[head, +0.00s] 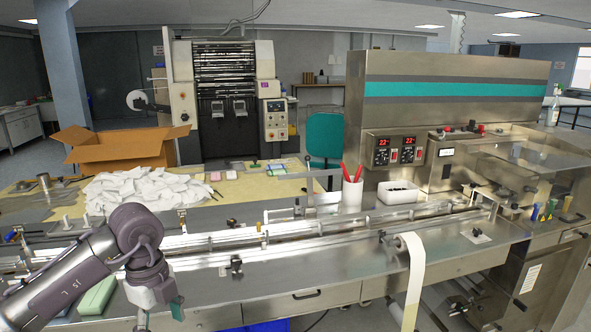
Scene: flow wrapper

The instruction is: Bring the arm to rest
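My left arm comes in from the left, over the front left of the steel machine bed (330,282). My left gripper (160,315) points down near the bed's front edge. Its fingertips show apart, with nothing visible between them. My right gripper is not in view.
Pale green blocks (98,295) lie just left of my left gripper. Guide rails (330,238) run along the bed. A white film strip (412,275) hangs at the right.

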